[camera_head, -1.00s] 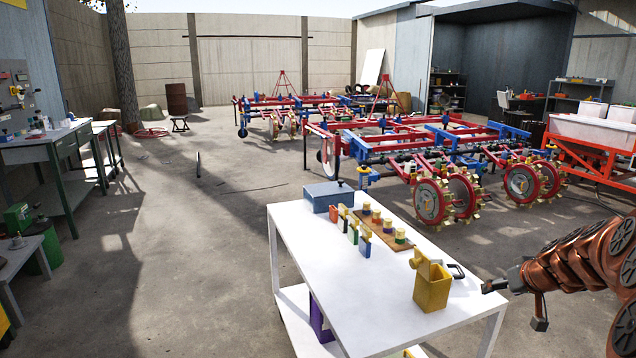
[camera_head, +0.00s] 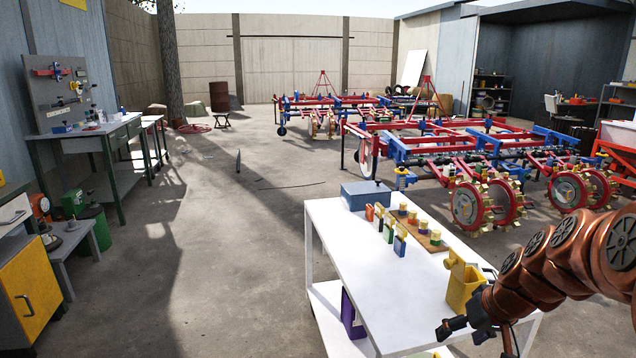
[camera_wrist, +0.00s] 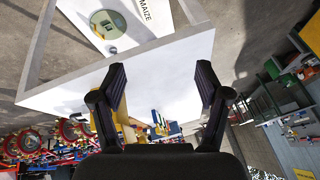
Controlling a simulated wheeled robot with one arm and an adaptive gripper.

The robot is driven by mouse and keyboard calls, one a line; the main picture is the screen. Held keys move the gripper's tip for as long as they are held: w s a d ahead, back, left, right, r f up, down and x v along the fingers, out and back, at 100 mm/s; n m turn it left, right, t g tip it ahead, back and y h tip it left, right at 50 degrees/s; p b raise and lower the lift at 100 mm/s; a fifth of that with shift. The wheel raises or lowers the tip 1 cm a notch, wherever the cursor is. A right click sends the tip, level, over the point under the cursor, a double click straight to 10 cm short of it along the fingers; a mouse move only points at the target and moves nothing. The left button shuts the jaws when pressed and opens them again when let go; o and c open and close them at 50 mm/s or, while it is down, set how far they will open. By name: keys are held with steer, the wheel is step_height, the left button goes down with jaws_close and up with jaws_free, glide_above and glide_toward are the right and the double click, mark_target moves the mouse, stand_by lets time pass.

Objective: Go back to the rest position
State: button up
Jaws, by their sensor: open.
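My gripper (camera_head: 478,332) is at the lower right in the head view, in front of the near right end of the white table (camera_head: 345,238). In the wrist view my gripper (camera_wrist: 162,85) shows two dark fingers spread apart with nothing between them. Beyond the fingers are the white table (camera_wrist: 165,65) and a floor strip. A yellow container (camera_head: 460,284) stands on the table's right side, partly hidden by my arm.
On the table are a blue-grey box (camera_head: 365,195), a brown board (camera_head: 432,243) and several small coloured containers. Red and blue farm machines (camera_head: 470,150) stand behind. A green workbench (camera_head: 100,135) and yellow cabinet (camera_head: 30,295) are at left. The floor left of the table is clear.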

steer(key=s+a+f+g, duration=0.1)
steer(key=s+a+g, duration=0.3)
steer(key=s+a, duration=0.9)
steer(key=s+d+f+g+h, duration=0.1)
steer(key=s+d+g+h, duration=0.15)
steer(key=s, duration=1.45)
step_height(320, 180, up, 21)
steer(key=p, duration=2)
steer(key=shift+w+a, duration=0.15)
steer(key=shift+c, duration=0.2)
